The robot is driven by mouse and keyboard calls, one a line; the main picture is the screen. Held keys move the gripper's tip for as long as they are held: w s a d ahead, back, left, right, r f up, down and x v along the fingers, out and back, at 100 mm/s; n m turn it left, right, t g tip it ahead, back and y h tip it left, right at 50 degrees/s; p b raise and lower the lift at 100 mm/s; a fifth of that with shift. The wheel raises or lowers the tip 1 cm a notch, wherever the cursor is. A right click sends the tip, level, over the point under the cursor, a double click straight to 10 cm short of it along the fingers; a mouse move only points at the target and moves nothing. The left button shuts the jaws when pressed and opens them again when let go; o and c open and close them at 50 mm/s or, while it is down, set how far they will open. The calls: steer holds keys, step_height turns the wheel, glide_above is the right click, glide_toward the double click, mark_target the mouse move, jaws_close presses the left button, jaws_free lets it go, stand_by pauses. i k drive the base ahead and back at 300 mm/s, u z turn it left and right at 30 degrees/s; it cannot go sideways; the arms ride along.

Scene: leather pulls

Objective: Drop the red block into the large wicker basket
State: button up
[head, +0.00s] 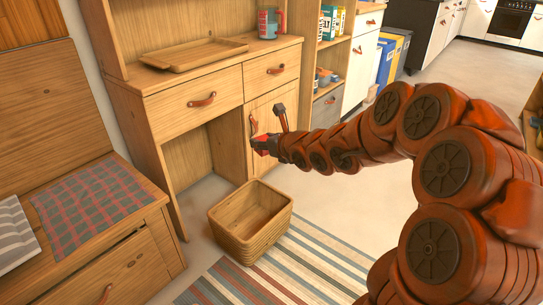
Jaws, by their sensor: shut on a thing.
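The large wicker basket (235,248) stands on the floor in front of the wooden desk, on or against the edge of a striped rug. Its open top faces up and its visible inside looks empty. My gripper (262,146) is at the end of my arm, above and a little to the right of the basket in the picture. It is shut on the red block (264,143), of which only a small part shows. The block is in front of the cabinet door, clear of the basket.
A bench (60,235) with a plaid cloth (90,199) stands at left. The striped rug (290,270) lies at the front.

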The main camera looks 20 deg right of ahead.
mark_target(255, 222)
steer(key=k, duration=0.5)
steer(key=u, duration=1.75)
steer(key=i, duration=1.05)
steer(key=z, duration=1.7)
steer(key=i, duration=0.5)
steer(key=u, duration=0.05)
